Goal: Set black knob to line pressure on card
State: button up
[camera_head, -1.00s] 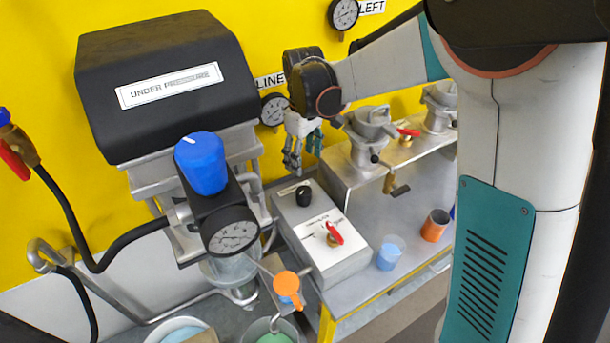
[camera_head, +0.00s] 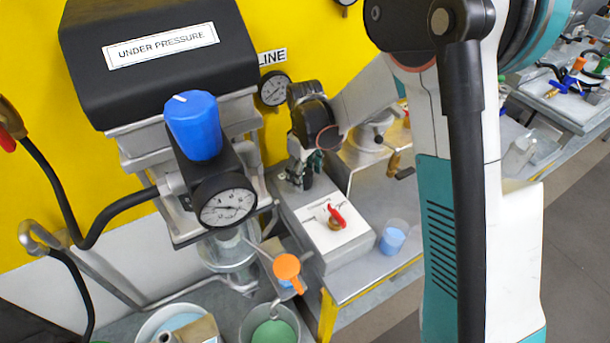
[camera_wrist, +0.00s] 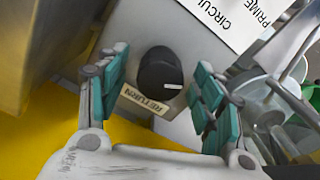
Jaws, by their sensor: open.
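The black knob (camera_wrist: 160,72) shows in the wrist view on a grey box, with a white pointer mark on its right side. A "RETURN" label (camera_wrist: 144,100) sits just below it. My gripper (camera_wrist: 157,80) is open, with one teal-padded finger on each side of the knob and gaps visible on both sides. In the head view my gripper (camera_head: 304,172) points down over the back of the grey control box (camera_head: 345,252) and largely hides the knob. No pressure card is identifiable.
A red-handled selector (camera_head: 335,215) sits on the box's front. Left of the box are a blue-capped regulator (camera_head: 194,124) with a gauge (camera_head: 228,207) and an orange-topped item (camera_head: 287,267). A blue cup (camera_head: 392,238) stands to its right.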

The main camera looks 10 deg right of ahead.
jog(key=shift+f, duration=0.1)
jog(key=shift+c, duration=0.2)
jog(key=c, duration=1)
jog(key=m, duration=0.3)
jog(key=shift+m, duration=0.4)
jog(key=m, duration=0.4)
jog(key=shift+m+b, duration=0.3)
jog(key=shift+b, duration=0.05)
jog(key=m, duration=0.3)
jog(key=shift+m, duration=2.1)
